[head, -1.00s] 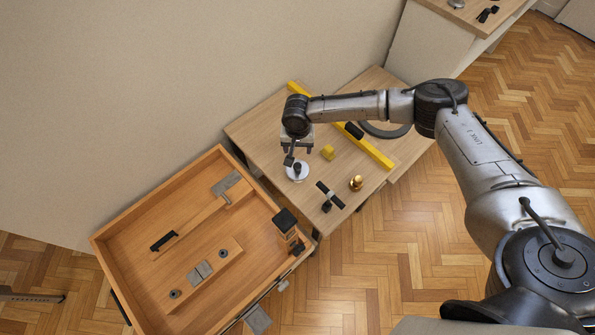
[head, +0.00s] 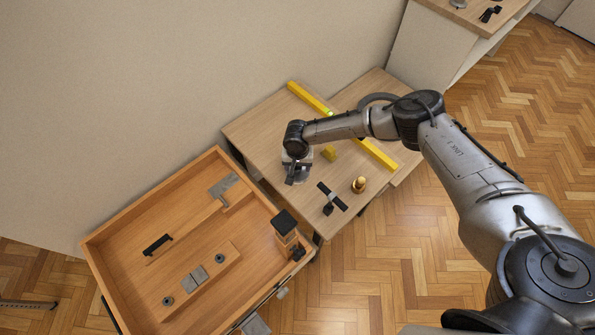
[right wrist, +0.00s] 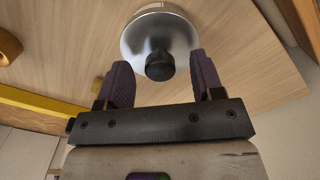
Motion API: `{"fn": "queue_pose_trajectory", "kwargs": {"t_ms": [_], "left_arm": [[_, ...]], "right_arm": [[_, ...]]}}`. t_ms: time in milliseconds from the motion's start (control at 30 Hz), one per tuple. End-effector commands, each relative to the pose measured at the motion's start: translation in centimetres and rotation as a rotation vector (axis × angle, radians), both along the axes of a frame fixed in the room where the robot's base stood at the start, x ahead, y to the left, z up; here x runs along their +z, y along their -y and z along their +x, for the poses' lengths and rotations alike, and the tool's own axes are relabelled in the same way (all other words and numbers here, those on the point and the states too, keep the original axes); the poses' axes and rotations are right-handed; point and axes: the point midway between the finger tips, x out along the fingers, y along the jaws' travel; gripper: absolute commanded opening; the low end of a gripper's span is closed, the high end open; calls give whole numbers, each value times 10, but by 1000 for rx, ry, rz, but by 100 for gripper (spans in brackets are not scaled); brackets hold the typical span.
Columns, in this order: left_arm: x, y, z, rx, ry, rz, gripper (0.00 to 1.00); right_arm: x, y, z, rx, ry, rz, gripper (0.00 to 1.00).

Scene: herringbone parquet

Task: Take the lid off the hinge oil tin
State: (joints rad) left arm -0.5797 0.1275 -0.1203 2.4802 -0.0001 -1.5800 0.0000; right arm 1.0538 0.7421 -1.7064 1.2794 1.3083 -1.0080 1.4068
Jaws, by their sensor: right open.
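The hinge oil tin has a round, shiny silver lid (right wrist: 182,35) with a black knob (right wrist: 160,66) in the right wrist view. In the head view the tin stands on the wooden table (head: 262,128), mostly hidden by my right gripper (head: 293,181). My right gripper points down over the tin. In the right wrist view the open fingers (right wrist: 163,80) lie to either side of the knob, with visible gaps and nothing held. I cannot tell whether the fingertips are level with the knob. My left gripper is not in view.
A yellow block (head: 329,154), a long yellow bar (head: 376,153), a brass piece (head: 359,185) and a black tool (head: 331,198) lie near the tin. A wooden drawer-like frame (head: 150,214) with fittings stands to the left. A wall rises behind.

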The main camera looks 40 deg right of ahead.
Motion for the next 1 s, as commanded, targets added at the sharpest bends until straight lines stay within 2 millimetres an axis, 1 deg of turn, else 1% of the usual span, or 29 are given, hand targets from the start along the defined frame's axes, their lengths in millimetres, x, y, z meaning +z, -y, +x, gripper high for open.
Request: {"fn": "queue_pose_trajectory", "kwargs": {"t_ms": [33,100,400,900,967,1000], "left_arm": [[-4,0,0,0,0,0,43],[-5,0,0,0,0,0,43],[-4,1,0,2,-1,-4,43],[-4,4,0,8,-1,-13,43],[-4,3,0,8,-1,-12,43],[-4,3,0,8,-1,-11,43]], "right_arm": [[-6,-1,0,1,1,-1,61],[-10,0,0,1,1,0,61],[-11,0,0,0,1,0,61],[-11,0,0,0,1,0,13],[-11,0,0,0,1,0,8],[-11,0,0,0,1,0,8]]}}
